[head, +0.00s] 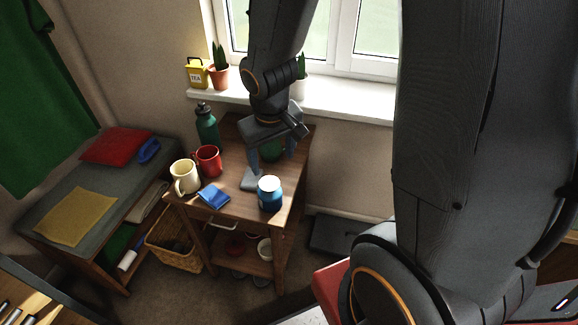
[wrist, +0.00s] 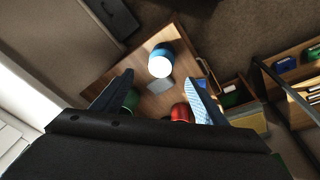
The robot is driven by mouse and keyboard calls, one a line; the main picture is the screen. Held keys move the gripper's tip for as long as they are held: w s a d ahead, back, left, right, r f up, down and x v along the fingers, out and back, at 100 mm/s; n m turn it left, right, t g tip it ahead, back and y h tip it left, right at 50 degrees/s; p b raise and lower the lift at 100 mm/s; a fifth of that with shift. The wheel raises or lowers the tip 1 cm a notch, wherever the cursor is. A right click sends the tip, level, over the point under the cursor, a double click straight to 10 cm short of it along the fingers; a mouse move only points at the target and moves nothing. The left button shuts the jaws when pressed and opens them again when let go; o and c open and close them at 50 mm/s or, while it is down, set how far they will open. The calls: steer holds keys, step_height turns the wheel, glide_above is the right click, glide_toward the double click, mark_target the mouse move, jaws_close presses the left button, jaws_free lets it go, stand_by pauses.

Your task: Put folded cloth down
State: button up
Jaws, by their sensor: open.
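A small grey, flat, folded-looking piece, apparently the folded cloth (head: 250,182), lies on the wooden table (head: 235,188). In the wrist view the grey piece (wrist: 160,85) lies flat between and beyond my fingertips. My gripper (head: 272,162) hangs over the table, pointing down, its fingers spread with nothing held between them. In the wrist view my gripper (wrist: 162,80) is wide open. The left finger overlaps the grey piece's edge in the head view; I cannot tell whether they touch.
Close around stand a blue jar (head: 269,194), a red mug (head: 208,160), a cream mug (head: 185,177), a green bottle (head: 207,126) and a green rounded object (head: 272,150), partly hidden by my gripper. A blue folded piece (head: 214,196) lies at the table's front. A bench (head: 100,172) stands left.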

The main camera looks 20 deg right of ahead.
steer(key=s+d+r+m+g, duration=0.1)
steer(key=s+r, duration=0.2)
steer(key=s, duration=0.5)
steer(key=shift+d+m+y, duration=0.25)
steer(key=shift+m+y, duration=0.05)
steer(key=shift+y, duration=0.1)
steer(key=shift+o, duration=0.3)
steer(key=shift+o, duration=0.3)
steer(key=shift+w, duration=0.15)
steer(key=n+t+y, duration=0.2)
steer(key=n, duration=0.4)
glide_toward(217, 196)
steer(key=f, duration=0.1)
steer(key=shift+t, duration=0.3)
steer(key=shift+x, duration=4.05)
steer(key=shift+a, duration=0.1)
steer(key=shift+c, duration=0.2)
